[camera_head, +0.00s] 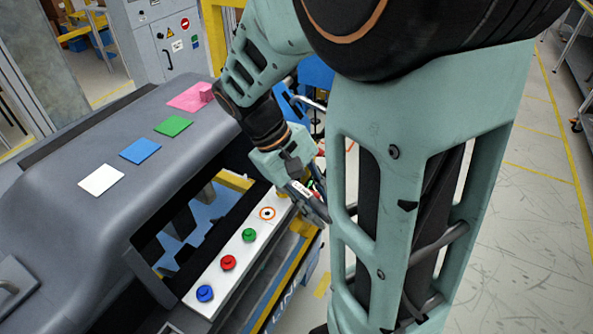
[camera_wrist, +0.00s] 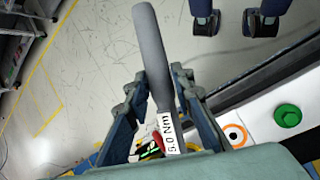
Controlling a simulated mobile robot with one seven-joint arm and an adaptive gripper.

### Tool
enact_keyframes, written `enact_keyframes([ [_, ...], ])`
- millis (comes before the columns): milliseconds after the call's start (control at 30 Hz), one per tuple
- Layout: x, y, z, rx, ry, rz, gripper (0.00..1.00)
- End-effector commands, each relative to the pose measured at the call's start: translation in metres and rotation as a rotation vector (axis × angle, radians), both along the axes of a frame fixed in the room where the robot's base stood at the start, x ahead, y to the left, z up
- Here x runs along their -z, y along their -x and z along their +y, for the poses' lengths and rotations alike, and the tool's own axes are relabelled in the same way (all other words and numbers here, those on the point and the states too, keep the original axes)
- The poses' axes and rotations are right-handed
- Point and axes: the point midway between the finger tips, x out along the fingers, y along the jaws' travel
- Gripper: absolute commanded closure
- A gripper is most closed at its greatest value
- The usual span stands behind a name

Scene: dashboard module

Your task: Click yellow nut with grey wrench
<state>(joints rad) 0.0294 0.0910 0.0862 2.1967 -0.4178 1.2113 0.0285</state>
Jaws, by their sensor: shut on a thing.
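My gripper (camera_head: 306,192) is at the far end of the white strip (camera_head: 228,262), beside the orange ring mark. In the wrist view my gripper (camera_wrist: 160,88) is shut on the grey wrench (camera_wrist: 151,45). The wrench's long dark grey handle points up in that view, and a white label on it reads "5.0 Nm". Its lower end is hidden behind the gripper body. The strip carries a blue nut (camera_head: 205,293), a red nut (camera_head: 228,262) and a green nut (camera_head: 249,235). An orange ring mark (camera_head: 267,213) lies beyond the green one.
The grey dashboard (camera_head: 60,190) fills the left, with white, blue, green and pink squares on top. A pink block (camera_head: 206,92) stands on the pink square. An opening with yellow parts lies left of the strip. Clear floor (camera_head: 530,220) is at the right.

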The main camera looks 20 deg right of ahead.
Motion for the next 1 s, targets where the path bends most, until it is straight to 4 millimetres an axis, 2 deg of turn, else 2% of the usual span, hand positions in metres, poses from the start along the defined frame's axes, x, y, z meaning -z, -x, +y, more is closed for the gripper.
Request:
enact_keyframes([
  [1000, 0.0085, -0.0001, 0.0001, 0.001, 0.0, 0.0, 1.0],
])
